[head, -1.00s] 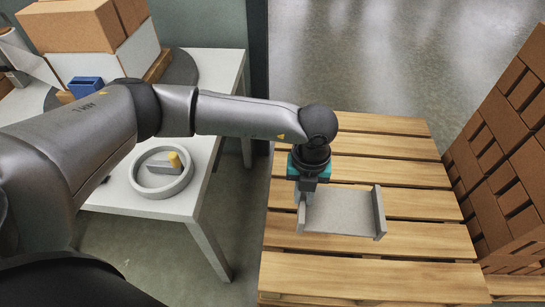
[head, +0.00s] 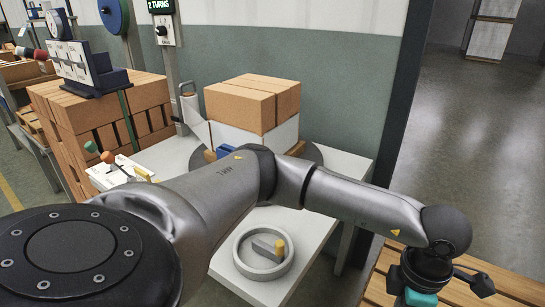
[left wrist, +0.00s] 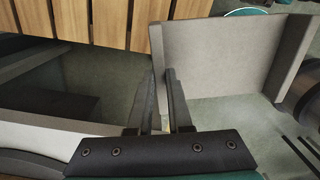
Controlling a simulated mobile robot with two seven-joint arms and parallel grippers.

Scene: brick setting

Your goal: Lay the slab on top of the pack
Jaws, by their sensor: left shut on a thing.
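The slab, a grey plate with raised walls at its ends (left wrist: 220,60), shows in the left wrist view. My left gripper (left wrist: 160,88) is shut on one end wall of it. In the head view my left wrist is at the bottom right, with its fingers and the slab cut off below the frame. The pack (head: 250,108), tan bricks above a white-wrapped layer, stands on a grey round turntable on the white table, left of and beyond my left wrist. Its lower part is partly hidden by my arm. My right gripper is in neither view.
A grey ring (head: 267,272) with a yellow-ended bar inside lies on the white table (head: 345,172). A wooden pallet (head: 512,287) is at the bottom right. Brick stacks (head: 100,120) stand at the left. A dark post (head: 407,110) rises behind the table.

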